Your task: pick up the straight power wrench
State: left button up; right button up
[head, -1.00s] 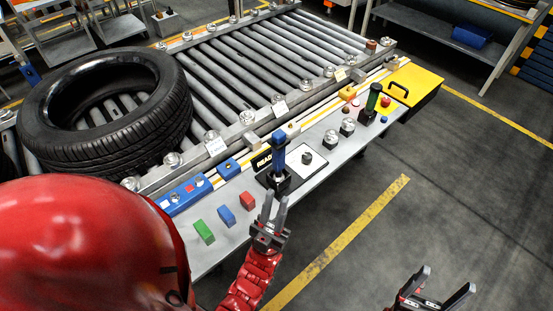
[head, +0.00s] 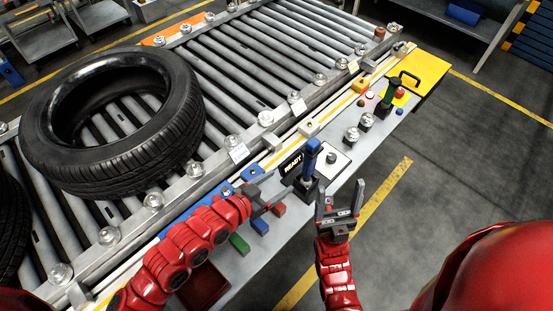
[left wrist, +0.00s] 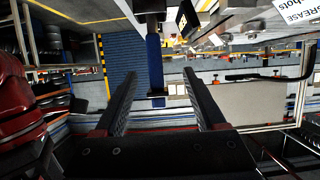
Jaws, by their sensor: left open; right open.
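An upright tool with a blue handle (head: 312,154) stands in a black holder on the bench along the conveyor, beside the READY sign. It looks like the straight power wrench. A second upright tool with a green handle (head: 390,92) stands further right. My left gripper (head: 283,181) is open and empty, just left of the blue tool, fingers pointing at it. In the left wrist view, the blue handle (left wrist: 154,68) shows between the open fingers (left wrist: 160,76), beyond their tips. My right gripper (head: 342,186) is open and empty, in front of the bench edge, right of the blue tool.
A big black tyre (head: 112,120) lies on the roller conveyor (head: 265,65). A green block (head: 239,244), a blue block (head: 260,226) and a red block (head: 279,209) lie near my left gripper. A yellow case (head: 420,82) is at the bench's far end. The floor right is clear.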

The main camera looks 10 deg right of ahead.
aim_at(305, 171)
pick_arm(q)
jog(key=b+x, duration=0.2)
jog(key=x, duration=0.1)
jog(key=b+x, duration=0.2)
jog(key=x, duration=0.2)
jog(key=s+f+b+x, duration=0.1)
jog(key=b+x, duration=0.2)
jog(key=x, duration=0.1)
jog(key=shift+d, duration=0.15)
jog(key=shift+b+x, duration=0.3)
jog(key=shift+x, duration=0.65)
jog(key=b+x, duration=0.1)
jog(key=x, duration=0.3)
jog(key=shift+d+r+b, duration=0.1)
jog(key=shift+r+b, duration=0.1)
jog(key=shift+b, duration=0.15)
jog(key=shift+w+d+f, duration=0.1)
jog(key=shift+w+d, duration=0.1)
jog(key=shift+d, duration=0.05)
grip_shut()
